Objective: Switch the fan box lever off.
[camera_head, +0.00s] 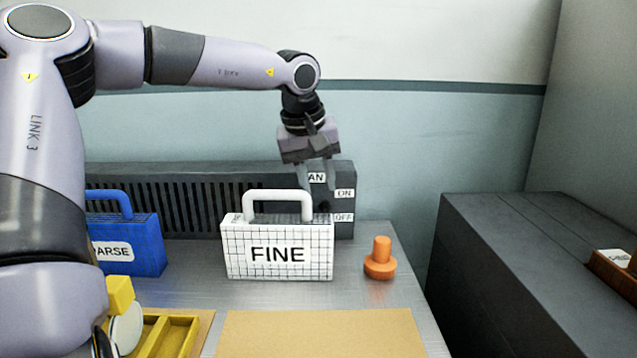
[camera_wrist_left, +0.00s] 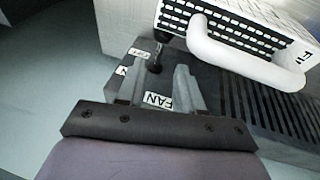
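The fan box (camera_head: 190,190) is a long dark grey slatted box at the back of the bench, with FAN, ON and OFF labels at its right end. My left gripper (camera_head: 318,178) points down in front of that end. In the left wrist view its two fingers (camera_wrist_left: 163,80) stand apart with nothing held between them. The small black lever (camera_wrist_left: 154,66) shows just beyond the fingertips, roughly between their lines, beside the OFF label (camera_wrist_left: 140,53). Contact with a finger cannot be told. The lever is not clear in the head view. My right gripper is not in view.
A white FINE filter (camera_head: 276,262) with a handle stands close in front of the fan box. A blue COARSE filter (camera_head: 145,230) stands left, partly behind my arm. An orange knob piece (camera_head: 381,260) stands to the right. A yellow tray (camera_head: 172,338) and tan mat (camera_head: 320,335) lie in front.

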